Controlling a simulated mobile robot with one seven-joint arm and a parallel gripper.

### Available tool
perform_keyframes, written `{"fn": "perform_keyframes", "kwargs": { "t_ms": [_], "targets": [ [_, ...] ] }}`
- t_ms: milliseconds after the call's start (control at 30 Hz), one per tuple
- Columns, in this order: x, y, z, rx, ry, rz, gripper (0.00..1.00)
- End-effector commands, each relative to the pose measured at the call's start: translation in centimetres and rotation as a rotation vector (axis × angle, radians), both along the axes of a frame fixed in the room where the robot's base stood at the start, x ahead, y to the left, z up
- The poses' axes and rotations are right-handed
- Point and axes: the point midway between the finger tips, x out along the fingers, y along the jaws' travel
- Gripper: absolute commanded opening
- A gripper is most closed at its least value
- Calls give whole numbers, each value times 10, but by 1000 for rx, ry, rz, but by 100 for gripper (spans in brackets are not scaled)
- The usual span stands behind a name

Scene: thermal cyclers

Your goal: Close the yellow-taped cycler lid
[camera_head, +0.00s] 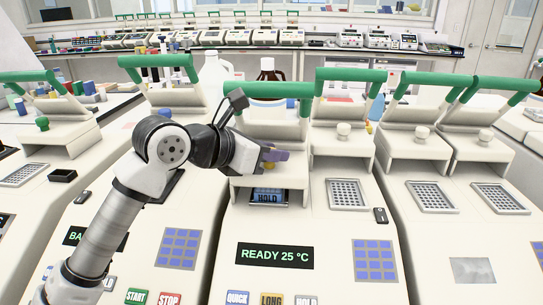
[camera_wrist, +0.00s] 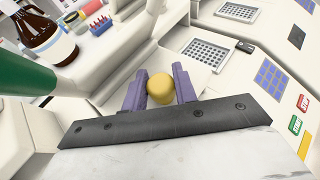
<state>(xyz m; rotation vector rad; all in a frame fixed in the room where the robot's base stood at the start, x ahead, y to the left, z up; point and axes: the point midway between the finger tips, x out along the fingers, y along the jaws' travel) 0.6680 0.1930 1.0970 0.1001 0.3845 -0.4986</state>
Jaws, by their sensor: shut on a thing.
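The cycler (camera_head: 300,228) at the centre of the head view has a READY 25 °C display and a green bar handle (camera_head: 262,90) standing up on its lid. I see no yellow tape, only this knob. My gripper (camera_head: 273,157) is at the knob, its purple fingers shut on it. In the wrist view the yellow knob (camera_wrist: 160,88) sits between the two fingers. My arm covers part of the lid's left side.
Cyclers with raised green handles stand close on both sides; the one to the right has a white knob (camera_head: 343,130) and a bare well block (camera_head: 347,194). A brown bottle (camera_head: 267,72) and a white jug (camera_head: 214,75) stand behind. A small black box (camera_head: 380,215) lies to the right.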

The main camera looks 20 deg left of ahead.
Motion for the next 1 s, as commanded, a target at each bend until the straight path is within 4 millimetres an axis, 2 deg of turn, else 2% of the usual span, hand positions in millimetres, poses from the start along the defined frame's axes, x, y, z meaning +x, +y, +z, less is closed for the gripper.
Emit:
{"fn": "perform_keyframes", "kwargs": {
  "t_ms": [200,567,600,700,733,1000],
  "targets": [
    [-15,-5,-1,-1,1,-1,0],
    [-18,-6,0,-1,5,-5,0],
    [-18,-6,0,-1,5,-5,33],
    [-18,-6,0,-1,4,-3,46],
    [-17,-6,0,-1,4,-3,50],
    [-17,-5,1,-1,1,-1,50]
  ]
}}
